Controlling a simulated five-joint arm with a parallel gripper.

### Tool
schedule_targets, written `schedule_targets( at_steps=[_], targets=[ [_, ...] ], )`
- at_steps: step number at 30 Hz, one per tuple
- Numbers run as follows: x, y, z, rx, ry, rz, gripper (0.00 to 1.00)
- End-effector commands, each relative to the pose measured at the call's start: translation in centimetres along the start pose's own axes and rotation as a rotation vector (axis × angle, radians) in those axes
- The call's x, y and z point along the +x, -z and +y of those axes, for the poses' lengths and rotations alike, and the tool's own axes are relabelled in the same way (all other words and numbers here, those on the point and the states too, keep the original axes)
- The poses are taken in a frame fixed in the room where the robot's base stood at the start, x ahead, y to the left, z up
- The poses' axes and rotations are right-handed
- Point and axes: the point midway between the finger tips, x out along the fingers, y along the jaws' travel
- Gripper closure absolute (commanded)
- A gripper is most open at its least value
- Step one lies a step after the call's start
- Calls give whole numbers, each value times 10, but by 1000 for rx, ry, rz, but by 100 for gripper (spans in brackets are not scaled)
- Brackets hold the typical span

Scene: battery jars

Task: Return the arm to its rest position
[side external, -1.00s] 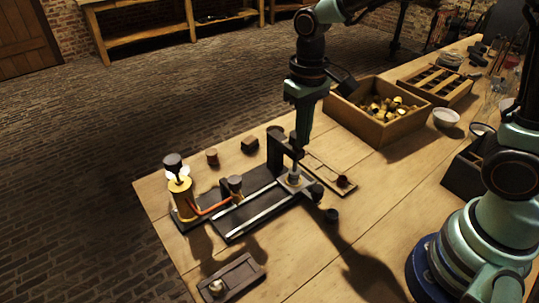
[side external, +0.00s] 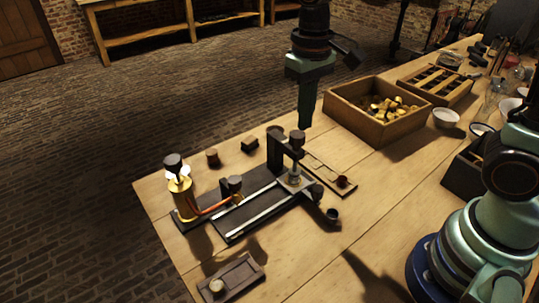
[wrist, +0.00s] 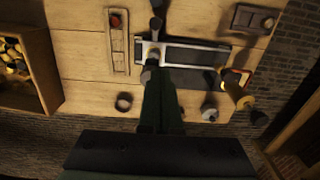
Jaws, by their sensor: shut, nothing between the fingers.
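My gripper (side external: 304,124) is shut and empty. It points down in the side external view, and its tips appear above the dark bench apparatus (side external: 245,203), near the black knob (side external: 298,137) on its upright bracket (side external: 276,152). In the wrist view my gripper (wrist: 160,82) reaches up from the bottom with its fingers together. The apparatus with its pale rails (wrist: 190,57) lies beyond the tips there. The gripper looks clear of the bracket and knob.
A brass lamp-like piece (side external: 182,197) stands at the apparatus's left end. A wooden crate (side external: 360,128) of yellowish pieces and a slotted tray (side external: 435,84) are to the right, with white bowls (side external: 446,117) beyond. A small dark tray (side external: 232,279) lies in front.

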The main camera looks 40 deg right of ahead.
Motion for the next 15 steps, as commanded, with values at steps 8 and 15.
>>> schedule_targets(
  at_steps=[8, 15],
  targets=[
    [-12, 0, 0, 0, 0, 0, 100],
    [-13, -1, 1, 0, 1, 5, 100]
  ],
)
